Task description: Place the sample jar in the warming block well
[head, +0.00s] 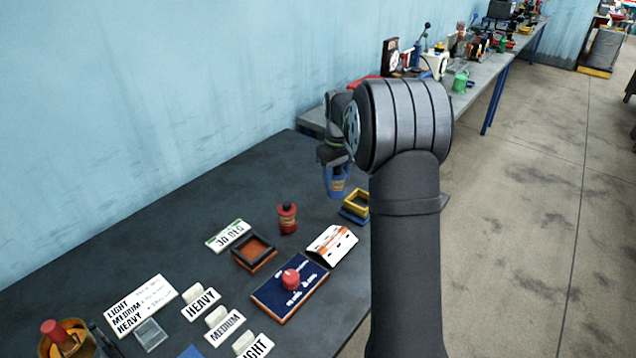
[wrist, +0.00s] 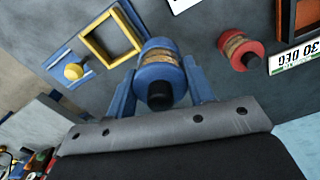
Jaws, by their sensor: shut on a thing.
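A blue jar (wrist: 158,62) with a tan band and a dark cap is between the blue fingers of my gripper (wrist: 162,88) in the wrist view. My gripper (head: 336,188) is shut on it in the head view, above the back right of the dark bench; the fingers partly cover the jar. A square well (head: 254,251) with a dark rim and orange base, probably the warming block, sits left of my gripper beside a "30 DEG" sign (head: 228,235). Its corner also shows in the wrist view (wrist: 284,22).
A red jar (head: 287,219) stands between that well and my gripper. A yellow square frame on a blue base (head: 356,201) is near the right edge. A red-knobbed panel (head: 291,280), a white card (head: 331,243) and HEAVY, MEDIUM and LIGHT signs lie nearer. The bench's back left is clear.

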